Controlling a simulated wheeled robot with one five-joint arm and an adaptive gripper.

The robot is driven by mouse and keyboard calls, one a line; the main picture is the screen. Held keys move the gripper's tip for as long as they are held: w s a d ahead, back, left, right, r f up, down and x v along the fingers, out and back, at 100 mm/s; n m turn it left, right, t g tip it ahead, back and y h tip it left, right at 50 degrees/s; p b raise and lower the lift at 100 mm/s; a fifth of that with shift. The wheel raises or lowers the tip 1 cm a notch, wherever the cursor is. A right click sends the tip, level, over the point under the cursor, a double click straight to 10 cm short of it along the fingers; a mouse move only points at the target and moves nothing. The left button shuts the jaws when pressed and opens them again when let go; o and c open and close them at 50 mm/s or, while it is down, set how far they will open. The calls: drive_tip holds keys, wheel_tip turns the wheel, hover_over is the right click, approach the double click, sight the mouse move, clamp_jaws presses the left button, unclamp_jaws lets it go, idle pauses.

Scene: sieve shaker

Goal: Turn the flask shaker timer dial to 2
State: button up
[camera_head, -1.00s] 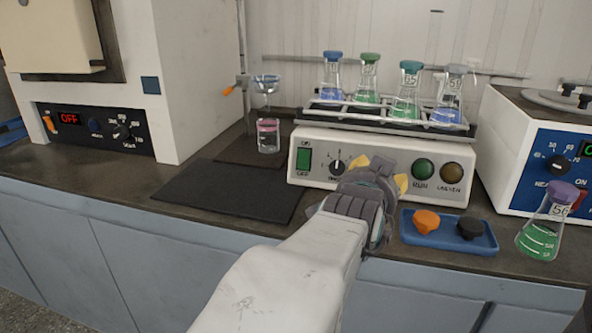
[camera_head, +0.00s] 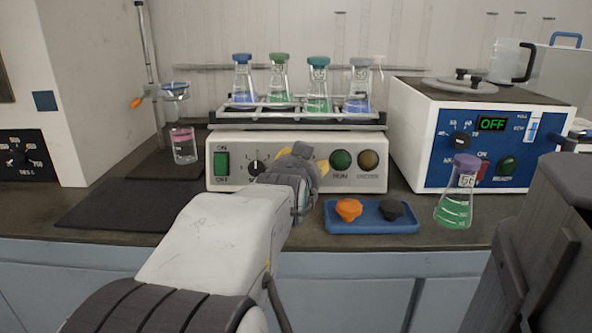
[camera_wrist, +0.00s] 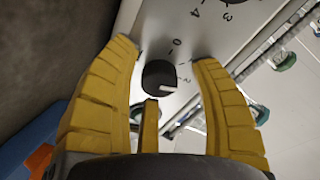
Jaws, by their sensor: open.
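The flask shaker (camera_head: 225,143) stands on the bench with a white front panel and flasks on its rack. My gripper (camera_head: 303,158) is at this panel, between the left dial and the green RUN button, hiding the panel behind it. In the wrist view my gripper (camera_wrist: 163,52) is open, its yellow fingers on either side of a black dial (camera_wrist: 158,74), with gaps visible. I take this for the timer dial; it is hidden in the head view. A white pointer mark shows on its lower right. A 0 is printed above it; the other nearby marks are too small to read surely.
The left dial (camera_head: 254,167) and a green switch (camera_head: 221,165) are on the same panel. A blue tray (camera_head: 372,226) with orange and black knobs lies in front. A green flask (camera_head: 455,205) stands right, near a blue-fronted device (camera_head: 437,170). A dark mat (camera_head: 125,205) lies left.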

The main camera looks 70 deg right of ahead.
drive_tip(key=shift+c, duration=0.5)
clamp_jaws()
drive_tip(key=m+b, duration=0.1)
drive_tip(key=b, duration=0.1)
drive_tip(key=shift+f+b, duration=0.15)
drive_tip(key=shift+b, duration=0.2)
drive_tip(key=shift+r+m+b, duration=0.25)
drive_tip(key=shift+m+b, duration=0.4)
drive_tip(key=shift+m, duration=0.45)
drive_tip(key=shift+o, duration=0.5)
unclamp_jaws()
drive_tip(key=shift+s+f, duration=0.1)
drive_tip(key=shift+s, duration=0.05)
drive_tip(key=v, duration=1.2)
drive_tip(key=shift+r, duration=0.3)
